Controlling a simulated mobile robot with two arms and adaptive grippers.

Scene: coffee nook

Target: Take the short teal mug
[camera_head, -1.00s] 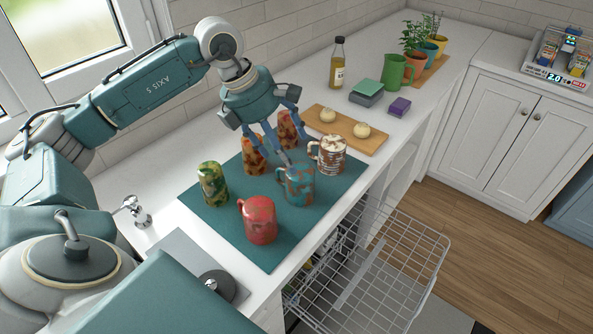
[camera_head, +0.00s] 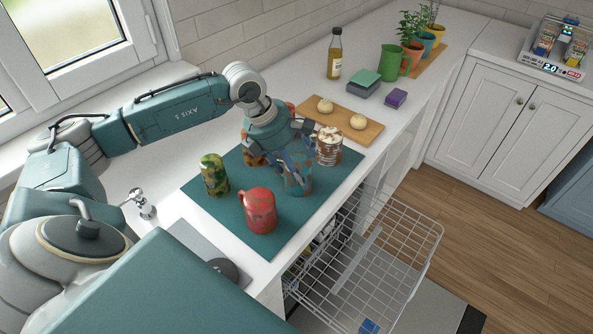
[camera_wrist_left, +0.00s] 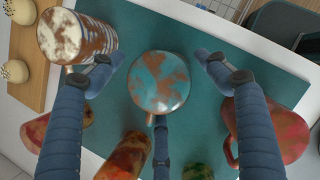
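The short teal mug (camera_head: 298,182), with brown patches, stands on the teal mat (camera_head: 237,222); a closed round face points up in the left wrist view (camera_wrist_left: 160,82). Its handle points down in that view, beside the middle finger. My left gripper (camera_head: 293,168) comes down over the mug and partly hides it in the head view. Its fingers are spread, with one on each side and one near the handle. The two side fingers show gaps to the mug in the left wrist view. My right gripper is not in view.
A red mug (camera_head: 260,210), a green-yellow cup (camera_head: 214,176) and a white-brown mug (camera_head: 329,147) stand close around. Orange-brown cups are partly hidden behind my gripper. A board (camera_head: 367,128) with two buns lies beyond. An open wire rack (camera_head: 385,265) sits below the counter edge.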

